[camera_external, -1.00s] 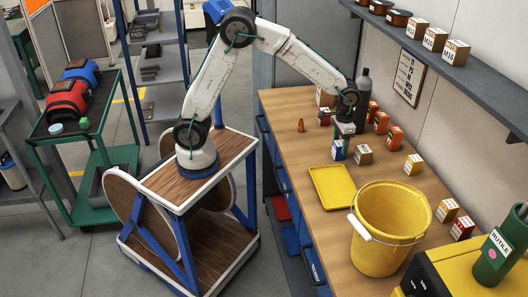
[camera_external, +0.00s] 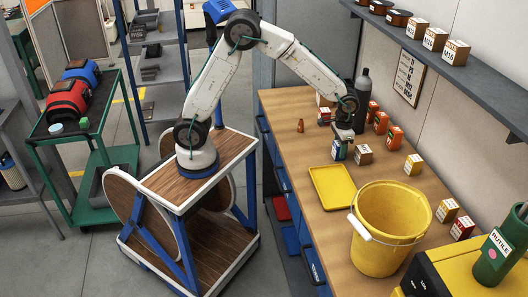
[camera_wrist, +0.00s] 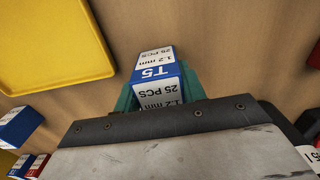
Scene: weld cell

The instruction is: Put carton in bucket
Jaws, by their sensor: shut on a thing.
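A blue and white carton (camera_external: 339,151) marked T5 in the wrist view (camera_wrist: 158,72) stands upright on the wooden bench. My gripper (camera_external: 343,141) is over it from above; its teal fingers in the wrist view (camera_wrist: 158,92) are on either side of the carton and shut on it. The carton appears to be still at bench level. The yellow bucket (camera_external: 385,222) stands open on the bench toward the front right, with its white handle hanging at the left. Part of its inner wall shows. It is out of the wrist view.
A yellow tray (camera_external: 333,187) lies between carton and bucket. A brown and white carton (camera_external: 364,155) stands close right of my gripper. More cartons (camera_external: 447,210) stand right of the bucket, near a green tube (camera_external: 493,255).

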